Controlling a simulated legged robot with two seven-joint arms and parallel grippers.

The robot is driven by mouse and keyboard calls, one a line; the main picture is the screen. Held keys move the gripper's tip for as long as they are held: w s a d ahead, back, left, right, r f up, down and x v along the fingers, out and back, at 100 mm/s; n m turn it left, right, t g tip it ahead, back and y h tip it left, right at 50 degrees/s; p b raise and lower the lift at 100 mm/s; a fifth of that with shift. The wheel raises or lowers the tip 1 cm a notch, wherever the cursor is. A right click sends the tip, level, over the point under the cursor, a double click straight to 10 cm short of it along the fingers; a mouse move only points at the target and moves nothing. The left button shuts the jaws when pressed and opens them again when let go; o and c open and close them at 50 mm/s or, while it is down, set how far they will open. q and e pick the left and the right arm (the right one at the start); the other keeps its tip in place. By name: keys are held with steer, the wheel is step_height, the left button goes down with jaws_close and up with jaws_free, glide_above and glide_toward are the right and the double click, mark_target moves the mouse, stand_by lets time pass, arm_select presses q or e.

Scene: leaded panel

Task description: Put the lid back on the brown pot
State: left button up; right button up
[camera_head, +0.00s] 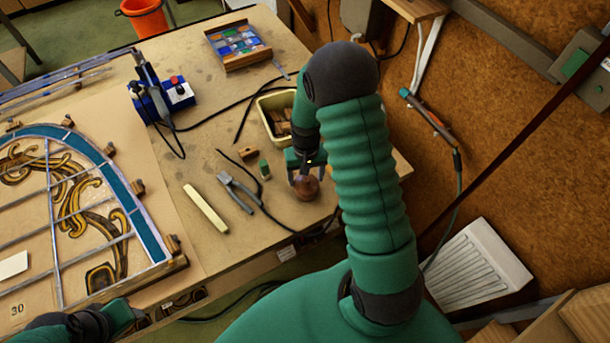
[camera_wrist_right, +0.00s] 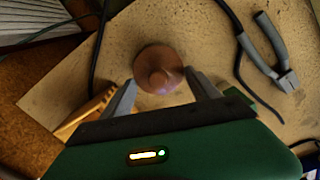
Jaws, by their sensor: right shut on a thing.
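My right gripper (camera_head: 304,172) points down over the right part of the bench, at a small round brown thing (camera_head: 307,188). In the right wrist view, the right gripper (camera_wrist_right: 162,80) has its fingertips at two opposite sides of a round brown lid (camera_wrist_right: 160,68) with a small knob in its middle. It is shut on the lid. I cannot tell the lid from the brown pot in the head view, nor how much of the pot is hidden under it.
Pliers (camera_head: 237,190), a pale stick (camera_head: 206,209) and a small green-topped item (camera_head: 264,169) lie left of the gripper. A cream bin (camera_head: 268,112) with brown pieces stands behind. The leaded panel (camera_head: 152,240) fills the left. Black cables cross the bench.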

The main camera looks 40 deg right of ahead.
stand_by(0.6)
steer(key=o, duration=1.4)
steer(key=shift+o, duration=0.8)
steer(key=shift+r+p, duration=3.1)
steer(key=shift+r, duration=0.45)
steer(key=shift+f, duration=0.1)
jaws_close()
